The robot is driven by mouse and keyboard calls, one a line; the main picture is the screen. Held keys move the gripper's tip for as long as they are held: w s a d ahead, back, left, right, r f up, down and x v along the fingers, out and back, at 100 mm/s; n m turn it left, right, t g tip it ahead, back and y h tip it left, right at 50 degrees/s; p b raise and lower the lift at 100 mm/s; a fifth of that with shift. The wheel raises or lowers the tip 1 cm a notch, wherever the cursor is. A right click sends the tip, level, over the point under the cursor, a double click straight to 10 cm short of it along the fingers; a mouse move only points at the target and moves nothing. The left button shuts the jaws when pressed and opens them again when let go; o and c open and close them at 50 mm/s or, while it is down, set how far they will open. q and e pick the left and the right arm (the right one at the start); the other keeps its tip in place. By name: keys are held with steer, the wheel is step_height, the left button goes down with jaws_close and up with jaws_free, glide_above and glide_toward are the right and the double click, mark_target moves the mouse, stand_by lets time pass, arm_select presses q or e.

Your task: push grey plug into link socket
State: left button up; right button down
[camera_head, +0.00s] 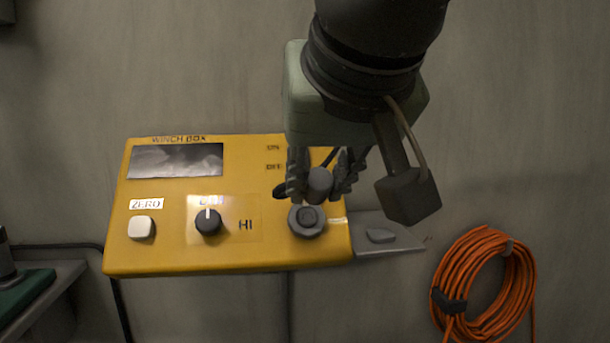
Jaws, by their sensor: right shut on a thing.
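My right gripper (320,178) comes down from above and is shut on a grey plug (320,184). The plug is a short, round grey cylinder between the two dark fingers. A dark cable shows behind the fingers. The link socket (306,222) is a round grey ring with a dark centre at the lower right of the yellow winch box (170,258). The plug appears just above the socket and slightly to its right. From this view I cannot tell how far it stands off the panel. My left gripper is not in view.
The box carries a dark screen (176,161), a white ZERO button (141,227) and a black knob (208,222). A grey bracket (398,241) juts out at its right. Orange cable (480,285) hangs coiled at lower right. A grey shelf (66,272) stands at lower left.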

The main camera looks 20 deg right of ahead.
steer(key=shift+x, duration=2.65)
steer(key=shift+b, duration=0.45)
steer(key=shift+w+d+f+b, duration=0.15)
steer(key=shift+w+f+b, duration=0.2)
steer(key=shift+b, duration=0.15)
stand_by(0.6)
steer(key=c, duration=1.2)
jaws_free()
steer(key=v, duration=0.7)
steer(key=shift+s+r, duration=0.2)
steer(key=shift+r, duration=0.05)
